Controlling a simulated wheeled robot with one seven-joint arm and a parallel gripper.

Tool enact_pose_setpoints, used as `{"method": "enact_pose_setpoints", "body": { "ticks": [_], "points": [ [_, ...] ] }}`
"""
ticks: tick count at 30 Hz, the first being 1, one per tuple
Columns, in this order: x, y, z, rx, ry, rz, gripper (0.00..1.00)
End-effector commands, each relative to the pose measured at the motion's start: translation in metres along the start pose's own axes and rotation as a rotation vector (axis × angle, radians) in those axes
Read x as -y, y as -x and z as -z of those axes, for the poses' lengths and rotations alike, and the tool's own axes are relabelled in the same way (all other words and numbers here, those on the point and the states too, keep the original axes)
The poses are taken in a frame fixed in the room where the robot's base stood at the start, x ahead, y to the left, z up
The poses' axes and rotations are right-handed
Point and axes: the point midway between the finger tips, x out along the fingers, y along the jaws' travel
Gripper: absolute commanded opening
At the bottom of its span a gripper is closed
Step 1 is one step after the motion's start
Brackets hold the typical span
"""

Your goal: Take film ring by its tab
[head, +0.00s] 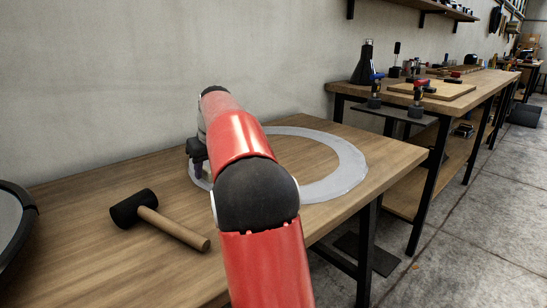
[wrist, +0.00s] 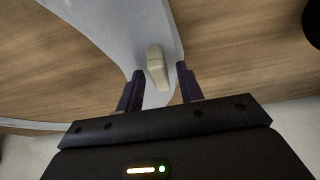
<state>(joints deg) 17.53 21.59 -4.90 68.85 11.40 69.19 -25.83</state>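The film ring (head: 340,178) is a flat, pale grey-white ring lying on the wooden table. My red arm hides part of its left side in the head view. In the wrist view the ring (wrist: 105,22) crosses the picture, and its beige tab (wrist: 157,68) stands out on it. My gripper (wrist: 160,72) is open, with one dark finger on each side of the tab. The tab shows between the fingertips, with a gap on both sides. In the head view my gripper (head: 197,168) is at the ring's left edge, partly hidden by my arm.
A mallet (head: 150,212) with a black head and wooden handle lies on the table (head: 95,255) left of my arm. A dark-rimmed round object (head: 28,205) is at the left edge. A second workbench with tools stands at the back right.

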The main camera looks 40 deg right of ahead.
Motion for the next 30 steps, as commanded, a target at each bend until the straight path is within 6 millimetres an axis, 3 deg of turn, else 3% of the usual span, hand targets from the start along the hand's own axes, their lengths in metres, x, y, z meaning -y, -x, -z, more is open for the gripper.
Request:
{"method": "enact_pose_setpoints", "body": {
  "ticks": [1, 8, 20, 30],
  "points": [
    [0.000, 0.000, 0.000, 0.000, 0.000, 0.000, 0.30],
    [0.000, 0.000, 0.000, 0.000, 0.000, 0.000, 0.00],
    [0.000, 0.004, 0.001, -0.001, 0.000, -0.001, 0.00],
    [0.008, 0.035, 0.012, -0.002, 0.001, -0.001, 0.00]
  ]
}}
